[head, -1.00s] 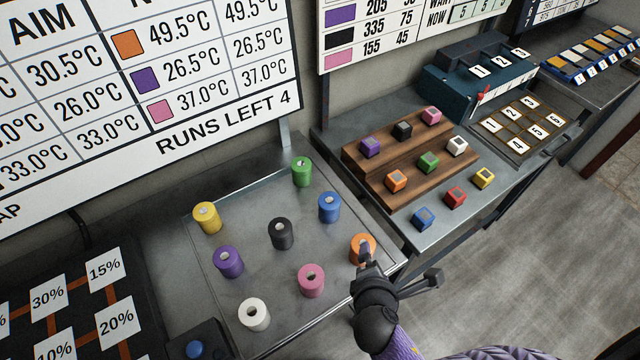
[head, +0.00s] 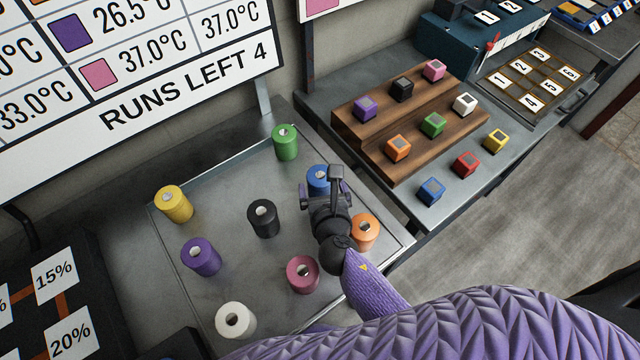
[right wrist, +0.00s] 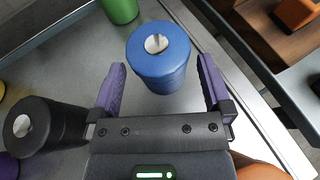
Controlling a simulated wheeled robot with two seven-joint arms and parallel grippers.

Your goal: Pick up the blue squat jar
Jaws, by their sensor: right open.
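The blue squat jar (head: 317,178) stands upright on the metal tray (head: 226,172), partly hidden by my right gripper in the head view. In the right wrist view the blue jar (right wrist: 160,58) stands just ahead, with a pale patch on its top. My right gripper (head: 321,194) is open and empty over the tray. In the right wrist view its purple fingers (right wrist: 162,82) are spread wide, and the near side of the jar reaches in between their tips. My left gripper is not in view.
Close by stand an orange jar (head: 365,231), a black jar (head: 263,218) and a green jar (head: 286,142). Pink (head: 302,273), purple, yellow and white jars stand farther left and nearer. A wooden stepped rack (head: 361,125) with coloured cubes stands to the right.

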